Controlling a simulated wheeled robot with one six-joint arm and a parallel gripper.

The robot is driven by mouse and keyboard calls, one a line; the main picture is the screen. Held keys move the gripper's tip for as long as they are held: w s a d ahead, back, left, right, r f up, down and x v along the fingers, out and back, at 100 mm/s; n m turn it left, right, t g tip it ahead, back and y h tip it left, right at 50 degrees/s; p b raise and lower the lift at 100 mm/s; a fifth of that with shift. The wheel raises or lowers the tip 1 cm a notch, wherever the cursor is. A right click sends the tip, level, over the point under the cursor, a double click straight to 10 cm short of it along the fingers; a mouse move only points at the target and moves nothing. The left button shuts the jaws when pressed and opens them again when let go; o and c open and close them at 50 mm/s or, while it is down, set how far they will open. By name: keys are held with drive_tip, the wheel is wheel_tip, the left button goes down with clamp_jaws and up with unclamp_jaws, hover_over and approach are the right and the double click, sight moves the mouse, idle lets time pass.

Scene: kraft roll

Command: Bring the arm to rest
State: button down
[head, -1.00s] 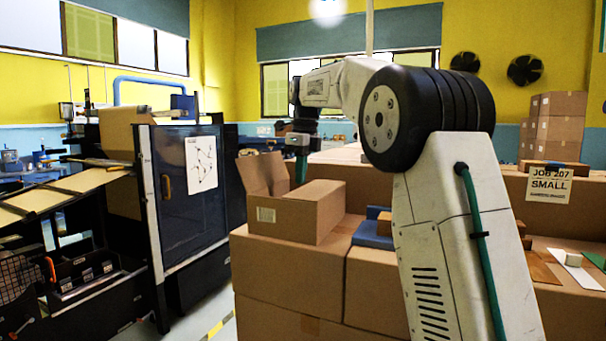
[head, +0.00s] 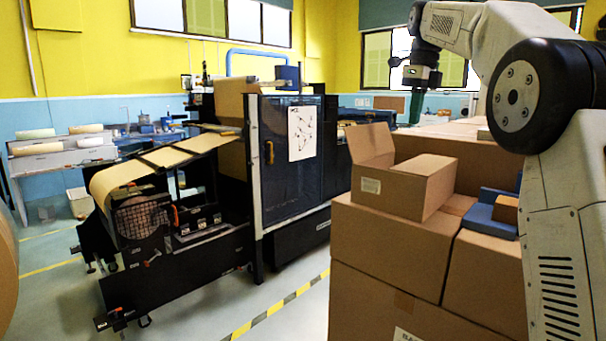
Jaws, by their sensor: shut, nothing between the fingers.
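My arm (head: 575,180) comes in from the right edge and reaches over the stacked cartons. My gripper (head: 417,120) hangs at its far end with green fingers pointing down. It is shut and empty. It is above and beyond the open cardboard box (head: 425,190), apart from it as far as I can see. The box stands on large cartons (head: 390,245) with one flap up. Its inside is hidden.
A black machine (head: 290,210) with kraft paper (head: 120,180) stands on the left. A blue tray (head: 490,215) lies right of the open box. A brown roll (head: 5,265) shows at the left edge. Floor with a striped line (head: 265,315) is clear between machine and cartons.

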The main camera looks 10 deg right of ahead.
drive_tip(key=s+a+f+n, duration=0.3)
drive_tip(key=s+a+n, duration=0.3)
drive_tip(key=s, duration=0.4)
drive_tip(key=s+a+f+n, duration=0.4)
drive_tip(key=s+n, duration=0.5)
drive_tip(key=s, duration=0.2)
drive_tip(key=s+a+f+n, duration=0.1)
drive_tip(key=s+f+n, duration=0.5)
drive_tip(key=s+f, duration=0.4)
drive_tip(key=s+a+f+n, duration=0.2)
drive_tip(key=s+f+n, duration=0.5)
drive_tip(key=s+f, duration=0.2)
drive_tip(key=shift+s+a+f+n+t+h, duration=0.25)
drive_tip(key=shift+s+f+n+t+h, duration=0.05)
drive_tip(key=shift+s+f, duration=0.1)
